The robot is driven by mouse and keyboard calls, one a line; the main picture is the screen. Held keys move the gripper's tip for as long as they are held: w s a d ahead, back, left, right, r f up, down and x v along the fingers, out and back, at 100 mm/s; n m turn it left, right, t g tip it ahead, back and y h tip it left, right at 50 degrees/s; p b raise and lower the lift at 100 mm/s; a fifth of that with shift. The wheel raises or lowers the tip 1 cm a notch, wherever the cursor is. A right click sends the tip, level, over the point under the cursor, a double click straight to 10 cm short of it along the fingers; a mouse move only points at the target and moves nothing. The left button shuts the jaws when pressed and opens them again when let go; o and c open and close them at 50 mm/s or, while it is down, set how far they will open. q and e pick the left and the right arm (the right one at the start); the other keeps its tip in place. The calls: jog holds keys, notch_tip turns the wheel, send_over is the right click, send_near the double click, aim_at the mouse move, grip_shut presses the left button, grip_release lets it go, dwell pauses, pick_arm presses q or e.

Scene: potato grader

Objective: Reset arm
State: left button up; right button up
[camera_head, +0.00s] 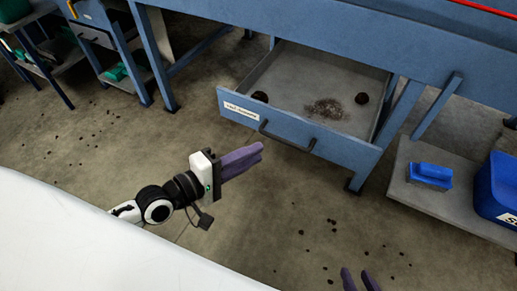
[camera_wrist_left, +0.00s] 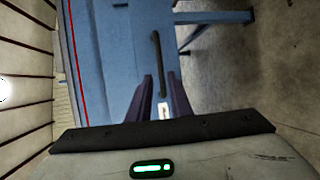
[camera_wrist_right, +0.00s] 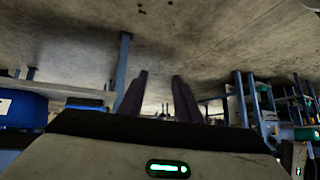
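My left gripper (camera_head: 241,161) reaches in from the left in the head view, in front of the open drawer and clear of it. In the left wrist view its two purple fingers (camera_wrist_left: 160,95) stand apart with nothing between them. My right gripper (camera_head: 360,280) shows only as purple fingertips at the bottom edge of the head view. In the right wrist view its fingers (camera_wrist_right: 158,95) are apart and empty, with bare floor beyond. Both grippers are open.
A blue drawer (camera_head: 330,147) stands pulled out, with dark lumps and loose soil inside. A blue brush (camera_head: 430,174) and a blue bin (camera_head: 500,190) sit on a low shelf at right. Dark crumbs dot the open floor (camera_head: 270,220).

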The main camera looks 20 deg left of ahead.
dwell(0.5)
